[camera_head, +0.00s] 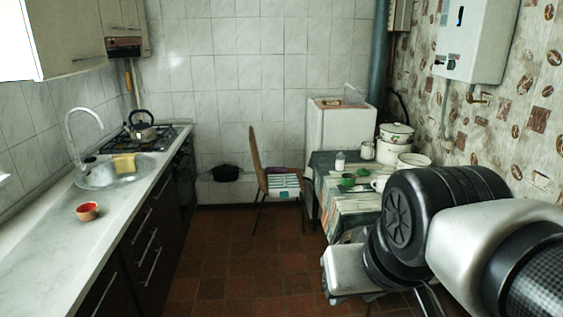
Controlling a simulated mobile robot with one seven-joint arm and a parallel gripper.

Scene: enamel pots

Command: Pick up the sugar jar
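A small white jar (339,162) stands upright near the back left of the cloth-covered table, and a wider white container (367,151) stands behind it to the right. No label is readable, so I cannot tell for sure which is the sugar jar. My arm reaches in from the lower right, in front of the table, and hides its front right part. I cannot make out my gripper's fingers, and nothing is seen held. The arm is well apart from both white containers in the picture.
The table (327,160) also holds green-topped items (347,181) and a white cup (379,183). Enamel pots (396,133) stand at its back right. A chair (272,180) stands left of the table. Tiled floor (240,260) is clear between table and counter (60,235).

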